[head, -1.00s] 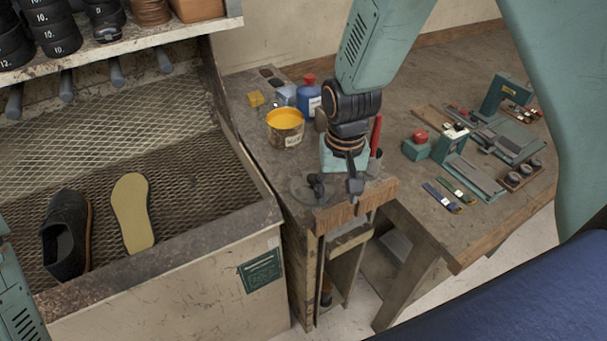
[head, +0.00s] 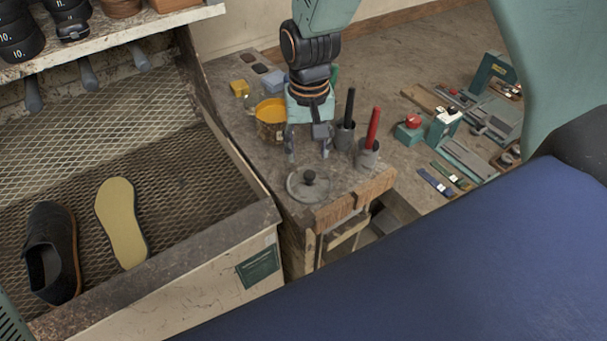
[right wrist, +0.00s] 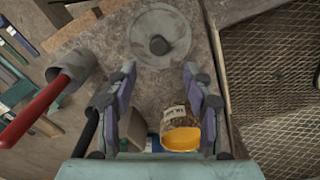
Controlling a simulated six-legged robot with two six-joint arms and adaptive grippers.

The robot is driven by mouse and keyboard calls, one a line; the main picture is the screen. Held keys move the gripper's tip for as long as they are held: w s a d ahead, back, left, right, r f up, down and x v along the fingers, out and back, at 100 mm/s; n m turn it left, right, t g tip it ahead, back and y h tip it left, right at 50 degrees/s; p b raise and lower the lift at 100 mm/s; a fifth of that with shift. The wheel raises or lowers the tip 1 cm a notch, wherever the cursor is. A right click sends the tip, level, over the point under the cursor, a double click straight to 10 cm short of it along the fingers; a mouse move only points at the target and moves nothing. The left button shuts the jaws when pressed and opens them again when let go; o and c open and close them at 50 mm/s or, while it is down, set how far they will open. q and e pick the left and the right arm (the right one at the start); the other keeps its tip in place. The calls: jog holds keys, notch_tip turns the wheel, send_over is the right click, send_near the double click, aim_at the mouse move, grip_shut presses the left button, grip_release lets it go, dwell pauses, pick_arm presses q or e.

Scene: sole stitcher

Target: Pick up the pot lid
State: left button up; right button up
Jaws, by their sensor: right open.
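The pot lid (head: 308,187) is a grey disc with a dark round knob, lying flat on the small worn bench near its front edge. It also shows in the right wrist view (right wrist: 174,50), at the top centre beyond the fingertips. My right gripper (head: 307,158) is open and empty above the bench, a little behind the lid and apart from it. Its two fingers (right wrist: 158,72) stand wide apart in the right wrist view. The glue pot (head: 271,118), with a yellow-orange top, stands behind and left of the gripper. My left gripper is not in view.
Two grey cups, one with a black-handled tool (head: 347,120) and one with a red-handled tool (head: 371,135), stand close right of the gripper. A yellow block (head: 239,88) sits at the back. A mesh-floored booth (head: 170,165) with a shoe and sole is at left.

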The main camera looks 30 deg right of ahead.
aim_at(310, 173)
jog(key=f, duration=0.4)
jog(key=s+f, duration=0.1)
jog(key=f, duration=0.1)
jog(key=shift+a+f+p, duration=0.1)
jog(key=shift+f+p, duration=0.25)
jog(key=shift+p, duration=0.05)
jog(key=shift+w+f, duration=0.25)
jog(key=shift+f, duration=0.1)
jog(key=shift+s+r, duration=0.1)
jog(key=shift+s, duration=0.1)
jog(key=shift+c, duration=0.2)
jog(key=shift+s+r, duration=0.1)
jog(key=shift+s, duration=0.1)
jog(key=c, duration=0.3)
jog(key=shift+w, duration=0.3)
jog(key=c, duration=0.5)
jog(key=shift+s, duration=0.1)
grip_shut()
jog(key=shift+s, duration=0.1)
